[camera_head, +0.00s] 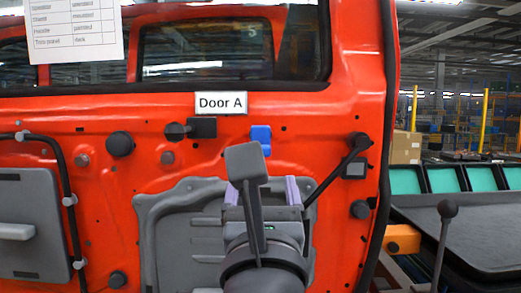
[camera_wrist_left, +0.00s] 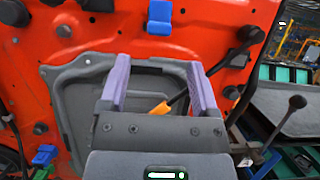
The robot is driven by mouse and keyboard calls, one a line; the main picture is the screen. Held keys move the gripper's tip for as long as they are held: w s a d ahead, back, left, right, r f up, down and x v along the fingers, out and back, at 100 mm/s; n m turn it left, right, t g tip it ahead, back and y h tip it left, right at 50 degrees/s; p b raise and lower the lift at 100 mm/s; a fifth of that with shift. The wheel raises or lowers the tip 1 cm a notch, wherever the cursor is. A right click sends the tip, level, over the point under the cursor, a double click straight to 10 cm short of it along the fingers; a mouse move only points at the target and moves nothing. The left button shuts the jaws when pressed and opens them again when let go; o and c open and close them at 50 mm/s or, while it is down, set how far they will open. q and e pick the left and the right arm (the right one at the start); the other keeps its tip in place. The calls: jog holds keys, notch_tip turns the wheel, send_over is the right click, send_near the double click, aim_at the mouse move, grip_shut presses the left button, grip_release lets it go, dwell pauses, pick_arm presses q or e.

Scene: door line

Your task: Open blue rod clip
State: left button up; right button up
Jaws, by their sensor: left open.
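The blue rod clip (camera_head: 260,138) sits on the red door panel below the "Door A" label. In the left wrist view, the blue clip (camera_wrist_left: 159,17) is at the top middle. A dark rod (camera_head: 332,178) slants down-left from its mount near the door's right edge and passes behind my gripper. An orange tip (camera_wrist_left: 160,108) shows between my fingers in the left wrist view. My left gripper (camera_head: 263,187) is open, its two purple fingers apart, below the clip and not touching it. A grey block partly hides it in the head view. My right gripper is not in view.
The red door (camera_head: 180,110) carries dark knobs and a grey inner panel (camera_head: 180,215). A black cable (camera_head: 68,190) runs down its left side. At right stand a black table (camera_head: 470,235), a knobbed lever (camera_head: 447,208), and an orange block (camera_head: 402,239).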

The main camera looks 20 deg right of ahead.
pick_arm(q)
jog(key=p+x, duration=0.1)
jog(key=x, duration=0.7)
jog(key=shift+p, duration=0.3)
jog(key=shift+w+r, duration=0.15)
jog(key=shift+w, duration=0.15)
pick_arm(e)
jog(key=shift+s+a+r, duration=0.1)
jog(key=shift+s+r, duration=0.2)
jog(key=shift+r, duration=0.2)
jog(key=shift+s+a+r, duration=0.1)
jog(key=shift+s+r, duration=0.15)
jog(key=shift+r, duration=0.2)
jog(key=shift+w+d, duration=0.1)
pick_arm(q)
jog(key=shift+c, duration=0.6)
grip_shut()
